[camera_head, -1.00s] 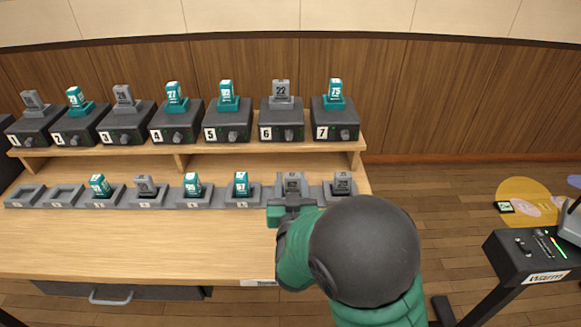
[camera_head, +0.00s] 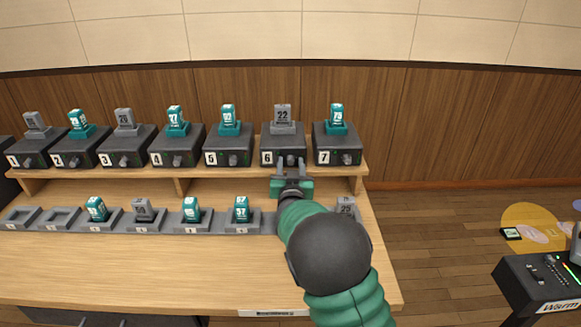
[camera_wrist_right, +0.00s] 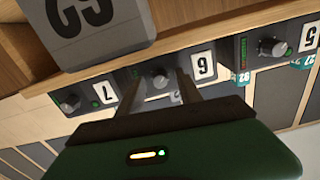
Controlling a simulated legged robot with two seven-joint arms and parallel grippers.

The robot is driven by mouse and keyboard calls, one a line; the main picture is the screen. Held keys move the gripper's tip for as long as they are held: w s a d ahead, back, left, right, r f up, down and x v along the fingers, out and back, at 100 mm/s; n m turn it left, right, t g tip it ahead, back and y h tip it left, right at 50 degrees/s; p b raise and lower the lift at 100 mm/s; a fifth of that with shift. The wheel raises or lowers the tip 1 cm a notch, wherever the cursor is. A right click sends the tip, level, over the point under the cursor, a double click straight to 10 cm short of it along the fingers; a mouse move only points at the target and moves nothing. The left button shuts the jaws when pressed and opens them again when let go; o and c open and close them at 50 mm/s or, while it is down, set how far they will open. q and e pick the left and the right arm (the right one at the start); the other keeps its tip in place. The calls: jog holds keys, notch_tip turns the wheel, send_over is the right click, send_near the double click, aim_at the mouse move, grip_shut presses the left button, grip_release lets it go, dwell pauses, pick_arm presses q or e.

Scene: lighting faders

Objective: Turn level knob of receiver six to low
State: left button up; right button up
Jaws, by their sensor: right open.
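Receiver six (camera_head: 270,144) is a dark box labelled 6 on the upper shelf, with a grey pack numbered 22 on top. In the right wrist view, which is upside down, its 6 label (camera_wrist_right: 204,66) and round level knob (camera_wrist_right: 159,78) show. My right gripper (camera_head: 291,163) is open in front of that box. Its two fingertips (camera_wrist_right: 158,84) appear on either side of the knob in the wrist view. I cannot tell whether they touch it. In the head view the fingers partly hide the knob. My left gripper is not in view.
Receivers 5 (camera_head: 229,144) and 7 (camera_head: 336,144) flank it closely. Below, a row of cradles holds several packs, including a grey one (camera_head: 346,206) beside my arm. The desk (camera_head: 150,265) in front is clear. A small fader console (camera_head: 540,285) stands at the right.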

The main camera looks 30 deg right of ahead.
grip_shut()
jog(key=shift+a+r+n+p, duration=0.1)
jog(key=shift+n+p, duration=0.3)
grip_release()
jog(key=p+v, duration=0.2)
jog(key=v, duration=1.4)
jog(key=shift+s, duration=0.4)
jog(key=shift+a, duration=0.15)
